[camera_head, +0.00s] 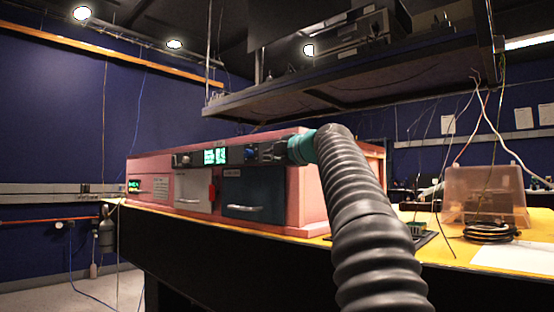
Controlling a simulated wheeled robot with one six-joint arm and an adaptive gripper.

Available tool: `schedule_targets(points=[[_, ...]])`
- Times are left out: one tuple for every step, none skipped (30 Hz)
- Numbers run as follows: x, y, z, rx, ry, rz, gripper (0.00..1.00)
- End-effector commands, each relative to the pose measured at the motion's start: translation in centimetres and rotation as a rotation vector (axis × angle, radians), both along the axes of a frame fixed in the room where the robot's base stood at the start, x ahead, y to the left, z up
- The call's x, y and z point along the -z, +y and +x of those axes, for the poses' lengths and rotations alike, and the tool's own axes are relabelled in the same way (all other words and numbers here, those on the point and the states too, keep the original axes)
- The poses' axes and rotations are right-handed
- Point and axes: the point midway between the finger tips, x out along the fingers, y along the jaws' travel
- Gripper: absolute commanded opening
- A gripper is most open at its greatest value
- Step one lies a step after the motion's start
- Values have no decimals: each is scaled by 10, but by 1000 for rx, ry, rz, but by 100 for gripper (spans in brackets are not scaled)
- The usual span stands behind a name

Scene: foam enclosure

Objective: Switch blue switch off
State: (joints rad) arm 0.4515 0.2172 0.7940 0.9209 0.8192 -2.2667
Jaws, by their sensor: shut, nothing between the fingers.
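My arm, in a grey ribbed sleeve, rises from the bottom and bends left to a teal section. Beyond that, my gripper (281,151) shows as a small dark shape at the right end of the control strip. It appears shut and empty, its fingers hard to make out. The dark control strip (240,154) runs along the top front of a pink foam enclosure (310,205), with a lit green-white screen (215,156) and small knobs. I cannot pick out the blue switch; it is too small to tell or hidden by my gripper. I cannot tell whether my gripper touches the strip.
Below the strip are a white drawer front (193,188) and a dark drawer front (255,192), both with handles. The enclosure stands on a yellow-topped table (465,247). A clear bin (485,195) and coiled black cable (487,232) lie at right. A shelf (350,80) hangs overhead.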

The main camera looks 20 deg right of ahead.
Motion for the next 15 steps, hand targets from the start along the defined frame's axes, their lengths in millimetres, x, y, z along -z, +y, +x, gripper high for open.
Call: schedule_targets(points=[[4, 9, -3, -3, -3, -3, 0], [5, 14, -5, -4, -4, -2, 0], [6, 20, -7, -4, -5, -3, 0], [6, 23, -9, -3, -5, -3, 0], [5, 18, -16, 1, -4, -2, 0], [5, 16, -23, 2, -3, -2, 0], [5, 15, -29, 2, -3, -2, 0], [5, 14, -34, 1, -4, -2, 0], [5, 14, -41, 1, -5, -3, 0], [5, 13, -46, 0, -4, -3, 0], [6, 12, -52, 0, -3, -2, 0], [5, 12, -59, -1, -4, -2, 0], [5, 11, -64, -1, -4, -2, 0], [5, 9, -69, 0, -2, -2, 0], [4, 9, -76, -2, -4, -2, 0]])
